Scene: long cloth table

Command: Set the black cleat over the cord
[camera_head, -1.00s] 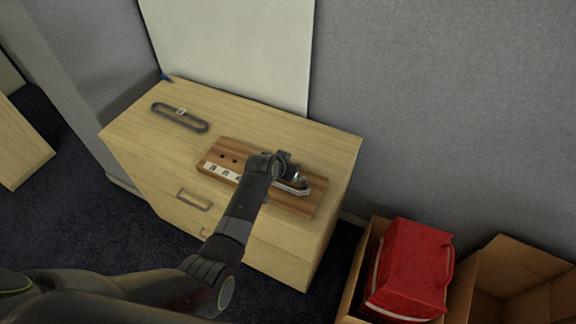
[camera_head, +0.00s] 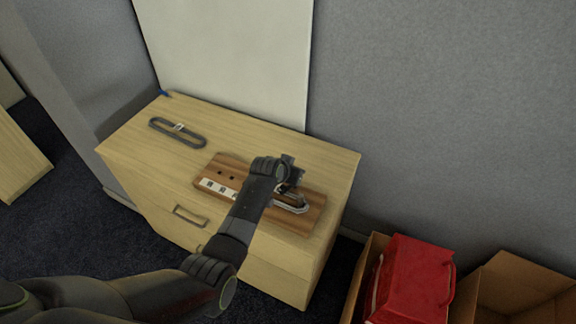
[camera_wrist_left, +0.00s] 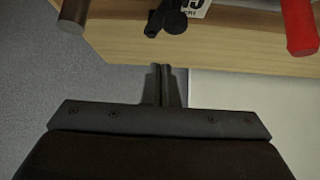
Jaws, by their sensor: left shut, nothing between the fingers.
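My left gripper (camera_head: 292,178) reaches in over the right half of the brown wooden board (camera_head: 262,214). Its fingers are closed together with nothing between them, as the left wrist view (camera_wrist_left: 163,73) also shows. A grey, pale-edged loop (camera_head: 293,206), possibly the cord, lies on the board's right part, partly covered by the gripper. A dark oblong loop with a white tag (camera_head: 160,124) lies apart on the cabinet top's left. I cannot tell which piece is the black cleat; a small black part (camera_wrist_left: 167,19) shows at the wrist view's top. My right gripper is out of view.
The board lies on a pale wooden cabinet (camera_head: 325,163) and has white labels (camera_head: 214,188) and dark holes. A white panel (camera_head: 230,60) stands behind. A red bag (camera_head: 412,280) and an open carton (camera_head: 515,290) are at lower right. The wrist view shows a red cylinder (camera_wrist_left: 299,27).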

